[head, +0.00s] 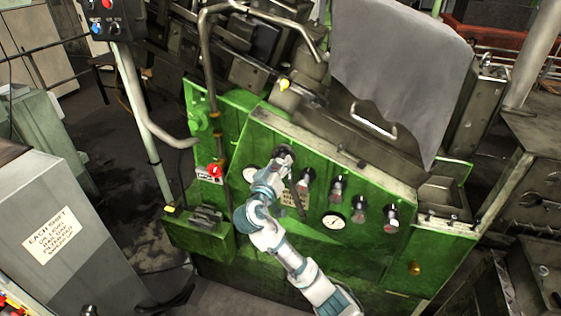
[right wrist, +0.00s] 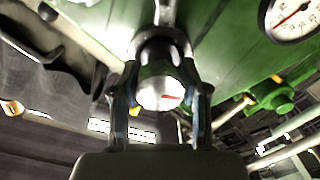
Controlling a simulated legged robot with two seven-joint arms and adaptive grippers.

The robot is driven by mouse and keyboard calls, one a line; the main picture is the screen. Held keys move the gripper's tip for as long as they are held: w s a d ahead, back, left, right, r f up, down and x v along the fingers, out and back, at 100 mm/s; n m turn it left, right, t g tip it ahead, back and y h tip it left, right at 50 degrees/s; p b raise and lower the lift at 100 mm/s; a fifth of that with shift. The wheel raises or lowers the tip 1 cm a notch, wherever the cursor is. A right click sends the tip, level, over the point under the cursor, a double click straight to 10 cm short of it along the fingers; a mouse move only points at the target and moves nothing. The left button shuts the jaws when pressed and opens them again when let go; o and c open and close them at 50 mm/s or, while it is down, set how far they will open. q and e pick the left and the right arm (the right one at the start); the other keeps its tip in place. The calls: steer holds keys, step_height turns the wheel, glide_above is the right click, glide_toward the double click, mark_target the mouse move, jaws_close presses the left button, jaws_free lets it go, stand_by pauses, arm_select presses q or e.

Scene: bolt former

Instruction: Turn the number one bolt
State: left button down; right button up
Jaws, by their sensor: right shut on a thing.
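A row of dark bolts with pale round ends sticks out of the green machine's front panel. My right gripper (head: 282,164) is at the leftmost bolt (head: 281,152), which it partly hides in the head view. In the right wrist view, its two fingers lie on either side of the bolt's pale round end (right wrist: 160,93), which has a small red mark. The gripper is shut on this bolt. Other bolts (head: 338,187) (head: 391,217) stand free to the right. My left gripper is not in view.
A round gauge (head: 333,222) sits below the bolts; a gauge also shows at the right wrist view's upper right (right wrist: 291,17). A red knob (head: 214,170) is left of the panel. A grey cloth (head: 400,70) hangs above. A grey cabinet with a sign (head: 52,236) stands at left.

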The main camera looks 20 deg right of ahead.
steer(key=shift+a+r+n+p, duration=0.15)
steer(key=shift+r+n+p, duration=0.25)
steer(key=shift+n, duration=0.3)
steer(key=shift+f, duration=0.1)
steer(key=o, duration=1.2)
steer(key=shift+a, duration=0.1)
steer(key=shift+c, duration=0.2)
steer(key=shift+s+a, duration=0.1)
steer(key=shift+a, duration=0.1)
steer(key=shift+a+f, duration=0.15)
steer(key=shift+a, duration=0.05)
steer(key=v, duration=1.2)
